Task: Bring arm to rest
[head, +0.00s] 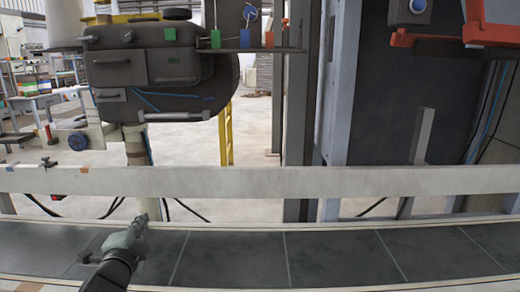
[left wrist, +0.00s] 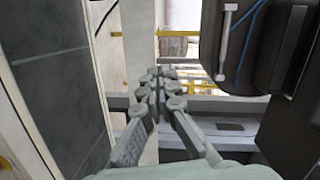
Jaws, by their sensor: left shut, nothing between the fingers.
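My left gripper (head: 141,222) is at the lower left of the head view, over the dark conveyor belt (head: 330,258). Its fingers point away from me toward the pale rail. In the left wrist view the left gripper (left wrist: 156,75) is shut, with its fingers together and nothing between them. My right gripper is in neither view.
A pale rail (head: 300,182) runs across behind the belt. A dark machine housing (head: 150,65) hangs above it at the left, and also shows in the left wrist view (left wrist: 240,50). A grey post (head: 300,100) and orange-red brackets (head: 440,38) stand further right. The belt right of the gripper is clear.

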